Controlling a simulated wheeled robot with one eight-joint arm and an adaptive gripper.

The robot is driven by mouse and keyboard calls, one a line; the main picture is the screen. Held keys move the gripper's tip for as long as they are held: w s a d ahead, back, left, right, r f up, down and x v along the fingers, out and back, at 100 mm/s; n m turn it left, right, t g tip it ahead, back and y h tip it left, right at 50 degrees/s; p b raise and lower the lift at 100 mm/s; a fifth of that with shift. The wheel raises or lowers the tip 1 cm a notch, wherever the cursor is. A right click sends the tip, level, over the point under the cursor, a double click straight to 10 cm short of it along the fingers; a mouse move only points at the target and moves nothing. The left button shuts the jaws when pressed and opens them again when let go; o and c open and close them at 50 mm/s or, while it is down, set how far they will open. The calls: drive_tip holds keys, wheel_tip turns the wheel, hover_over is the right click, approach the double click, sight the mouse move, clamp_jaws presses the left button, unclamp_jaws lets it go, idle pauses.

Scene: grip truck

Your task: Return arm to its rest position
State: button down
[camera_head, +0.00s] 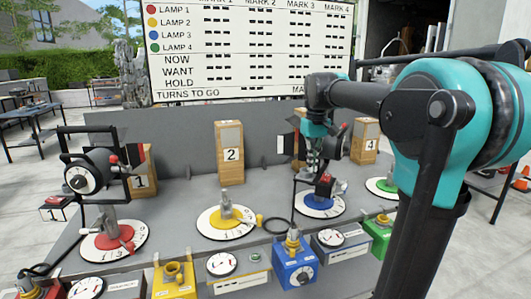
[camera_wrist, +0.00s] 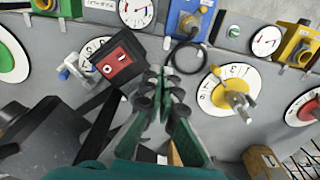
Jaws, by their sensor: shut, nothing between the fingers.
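My arm (camera_head: 345,97) reaches in from the right of the head view. My gripper (camera_head: 313,160) points down above the grey table, behind the blue dial (camera_head: 318,204). In the wrist view the teal fingers of my gripper (camera_wrist: 163,82) are together with nothing between them.
A yellow dial (camera_head: 213,222), a red dial (camera_head: 100,242) and a green dial (camera_head: 377,187) stand along the table (camera_head: 180,195). A blue box (camera_head: 293,270) with a connector is in front. A numbered block (camera_head: 230,168) and a grey panel (camera_head: 190,135) stand behind.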

drive_tip(key=s+d+f+m+t, duration=0.1)
drive_tip(key=s+d+f+t, duration=0.1)
drive_tip(key=s+f, duration=0.8)
drive_tip(key=s+d+f+m+t, duration=0.1)
drive_tip(key=s+f+m, duration=0.1)
drive_tip(key=s+f, duration=0.9)
wheel_tip(320, 180, down, 8)
drive_tip(key=shift+d+r+t, duration=0.1)
drive_tip(key=shift+d+t, duration=0.3)
